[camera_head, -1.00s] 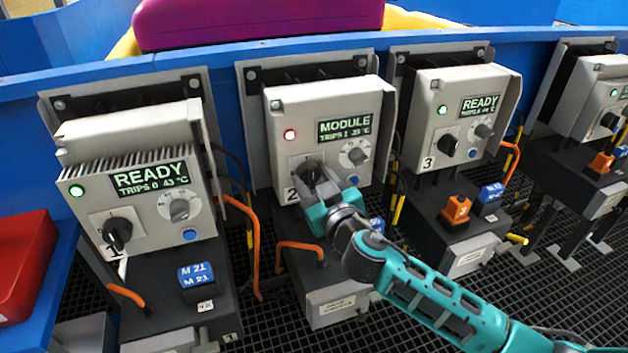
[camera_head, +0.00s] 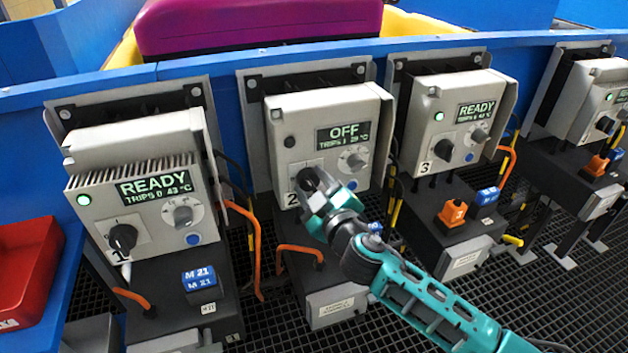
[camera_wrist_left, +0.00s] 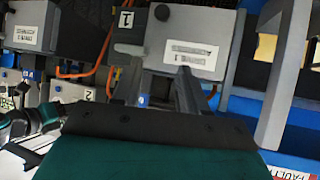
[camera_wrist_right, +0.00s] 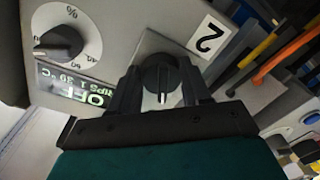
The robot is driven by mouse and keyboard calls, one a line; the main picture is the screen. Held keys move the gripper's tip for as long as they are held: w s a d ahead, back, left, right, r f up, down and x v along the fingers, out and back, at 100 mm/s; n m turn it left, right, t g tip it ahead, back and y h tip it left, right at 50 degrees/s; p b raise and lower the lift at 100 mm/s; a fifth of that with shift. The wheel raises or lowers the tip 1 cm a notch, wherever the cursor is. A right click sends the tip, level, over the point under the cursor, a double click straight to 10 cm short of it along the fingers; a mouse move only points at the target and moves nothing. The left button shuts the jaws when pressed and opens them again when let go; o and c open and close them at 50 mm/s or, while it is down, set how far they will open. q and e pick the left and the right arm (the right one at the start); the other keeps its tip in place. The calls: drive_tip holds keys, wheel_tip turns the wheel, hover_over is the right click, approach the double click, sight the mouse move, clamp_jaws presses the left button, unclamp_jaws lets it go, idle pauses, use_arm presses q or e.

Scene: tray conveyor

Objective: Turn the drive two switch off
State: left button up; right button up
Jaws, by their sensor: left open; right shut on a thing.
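The drive two box (camera_head: 338,108) stands second from the left. Its display (camera_head: 343,135) reads OFF, and its round lamp (camera_head: 289,142) is dark. My right gripper (camera_head: 310,182) is at the black rotary switch at the box's lower left, hiding most of it. In the right wrist view the fingers (camera_wrist_right: 160,88) are shut on the switch knob (camera_wrist_right: 160,78), one on each side. The white "2" label (camera_wrist_right: 208,36) is beside it. My left gripper (camera_wrist_left: 160,85) is open and empty in the left wrist view, above the base of drive 1.
Drive one (camera_head: 140,150) on the left and drive three (camera_head: 460,105) on the right show READY with green lamps. Orange cables (camera_head: 252,235) hang between the bases. A red bin (camera_head: 25,270) is at the far left. Black grating lies below.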

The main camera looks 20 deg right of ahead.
drive_tip(key=shift+r+n+p, duration=0.2)
drive_tip(key=shift+n+p, duration=0.25)
drive_tip(key=shift+n, duration=0.45)
drive_tip(key=shift+n+p, duration=0.45)
drive_tip(key=shift+n, duration=0.85)
drive_tip(key=shift+r+n+h+p, duration=0.1)
drive_tip(key=shift+n+h+p, duration=0.2)
drive_tip(key=shift+n+p, duration=0.45)
drive_tip(key=shift+n, duration=0.95)
drive_tip(key=shift+n+p, duration=0.5)
drive_tip(key=shift+n, duration=0.3)
drive_tip(key=shift+n+h+p, duration=0.3)
drive_tip(key=shift+n+p, duration=0.05)
drive_tip(key=shift+n, duration=0.45)
use_arm(q)
drive_tip(key=shift+s+a+r+y, duration=0.2)
drive_tip(key=shift+s+a+r, duration=0.1)
drive_tip(key=shift+a+r, duration=0.25)
drive_tip(key=shift+s+a+r+y, duration=0.2)
drive_tip(key=shift+s+a+r, duration=0.1)
drive_tip(key=shift+a+r, duration=0.25)
use_arm(e)
drive_tip(key=shift+n, duration=0.4)
use_arm(q)
drive_tip(key=shift+a+f, duration=0.1)
drive_tip(key=shift+f, duration=0.05)
